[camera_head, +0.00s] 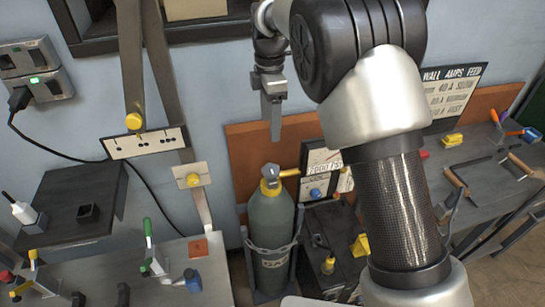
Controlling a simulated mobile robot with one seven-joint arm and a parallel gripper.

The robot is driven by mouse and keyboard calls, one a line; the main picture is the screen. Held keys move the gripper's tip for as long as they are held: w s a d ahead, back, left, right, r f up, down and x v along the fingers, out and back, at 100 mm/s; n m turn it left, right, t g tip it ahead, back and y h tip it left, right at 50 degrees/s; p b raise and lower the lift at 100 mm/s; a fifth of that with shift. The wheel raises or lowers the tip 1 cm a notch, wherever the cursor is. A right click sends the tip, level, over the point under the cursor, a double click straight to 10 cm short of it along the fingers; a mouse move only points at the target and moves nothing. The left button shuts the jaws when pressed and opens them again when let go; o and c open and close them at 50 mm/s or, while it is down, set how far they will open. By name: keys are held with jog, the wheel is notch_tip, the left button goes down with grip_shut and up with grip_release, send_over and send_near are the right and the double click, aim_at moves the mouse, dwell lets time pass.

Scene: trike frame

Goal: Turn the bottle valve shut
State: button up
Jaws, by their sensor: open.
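The gas bottle (270,228) is a grey-green cylinder standing upright in a holder against the wall, right of the metal bench. On its top is the bottle valve (270,172), a grey knob above a yellow collar, with a yellow outlet pointing right. A dial gauge face (322,168) is just right of it. My gripper (275,128) hangs above the valve, pointing down, and appears apart from it. Its fingers overlap in this view, so the gap between them does not show. My arm fills the upper right and hides part of the wall and the right bench.
The left metal bench (205,275) carries a green-handled clamp (150,245) and other small tools. A dark shelf (75,200) is at the left. A wooden-backed bench (490,190) with hand tools is at the right. Yellow and blue fittings sit right of the bottle.

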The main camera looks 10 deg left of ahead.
aim_at(271, 168)
notch_tip(271, 168, down, 16)
jog(key=shift+f, duration=0.25)
jog(key=shift+c, duration=0.4)
jog(key=c, duration=1)
jog(key=shift+o, duration=0.2)
